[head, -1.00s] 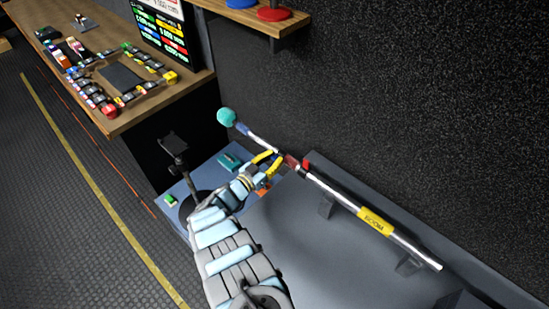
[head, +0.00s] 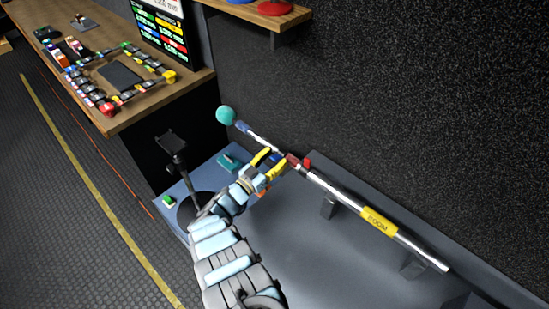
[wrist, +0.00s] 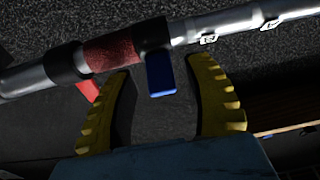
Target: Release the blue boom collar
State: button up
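The boom pole (head: 335,193) runs diagonally, with a teal ball (head: 226,115) at its far end and a yellow BOOM label (head: 379,221). In the wrist view the pole (wrist: 225,24) crosses the top. A black collar with a blue tab (wrist: 160,74) hangs from it, beside a dark red sleeve (wrist: 108,52). My gripper (head: 276,159) is at the pole, near the red part (head: 293,160). In the wrist view its yellow fingers (wrist: 160,66) are open, with the blue tab between their tips and gaps on both sides. A red tab (wrist: 88,90) lies left of the left finger.
Supports (head: 328,207) hold the pole above a grey surface (head: 310,255). A dark wall (head: 400,100) stands behind it. A black stand (head: 174,150) rises left of my arm. A wooden desk (head: 140,105) with small devices is at upper left; a shelf (head: 262,18) is above.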

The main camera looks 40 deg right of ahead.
jog(key=shift+a, duration=0.15)
jog(key=s+a+f, duration=0.1)
jog(key=a, duration=1)
jog(key=shift+a+f, duration=0.25)
jog(key=shift+a, duration=0.1)
jog(key=shift+s, duration=0.1)
